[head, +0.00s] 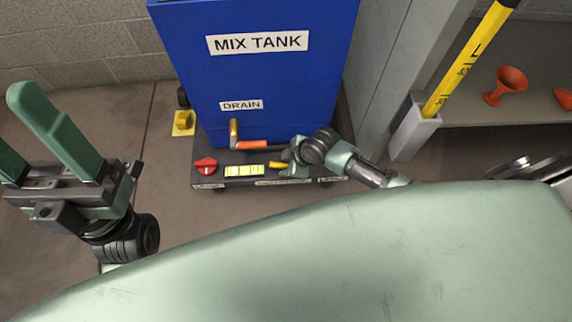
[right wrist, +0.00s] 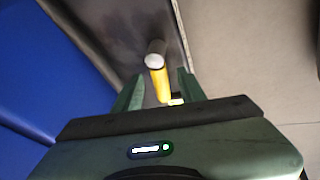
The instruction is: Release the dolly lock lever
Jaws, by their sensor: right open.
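The dolly (head: 247,180) is a dark low base under the blue mix tank (head: 265,75). A short yellow lever (head: 277,164) on its top, right of a level strip, looks like the lock lever. My right gripper (head: 288,160) is open at this lever. In the right wrist view the yellow lever (right wrist: 160,84), with a pale round end, shows between the open fingers of my right gripper (right wrist: 160,92). Whether a finger touches it I cannot tell. My left gripper (head: 22,140) is open and empty at the far left, away from the dolly; one finger is partly cut off.
A red knob (head: 205,165) and a yellow-green level (head: 244,170) sit on the dolly top. An orange-handled drain valve (head: 250,144) projects above them. A yellow wheel chock (head: 183,123) lies left. A grey cabinet side (head: 385,85) and yellow pole (head: 468,58) stand close right.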

